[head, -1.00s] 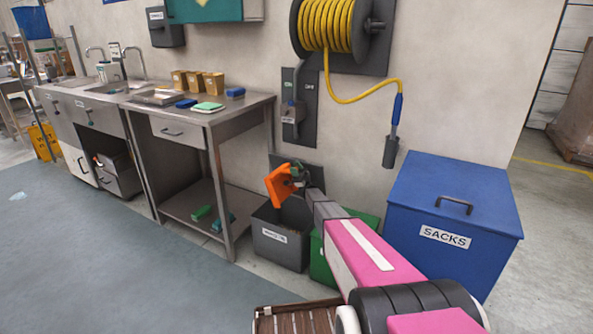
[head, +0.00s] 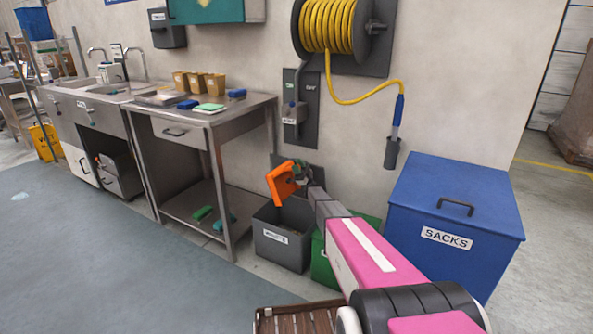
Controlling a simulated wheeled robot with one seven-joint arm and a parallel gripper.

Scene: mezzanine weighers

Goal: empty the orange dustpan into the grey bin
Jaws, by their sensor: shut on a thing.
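The orange dustpan (head: 281,183) is held steeply tilted above the grey bin (head: 283,248). My gripper (head: 299,174) is shut on the dustpan at its right side; the fingers are small and partly hidden by my arm. The grey bin stands on the floor against the wall with a white label on its front. Its lid is raised behind it. Some dark contents seem to show inside the bin, but I cannot tell what they are. I cannot see whether anything is left on the dustpan.
A green bin (head: 325,262) stands right of the grey bin, partly behind my arm. A blue SACKS box (head: 455,215) is farther right. A steel table (head: 190,112) stands left. A hose reel (head: 328,25) hangs above. A brown slatted crate (head: 290,319) is in front.

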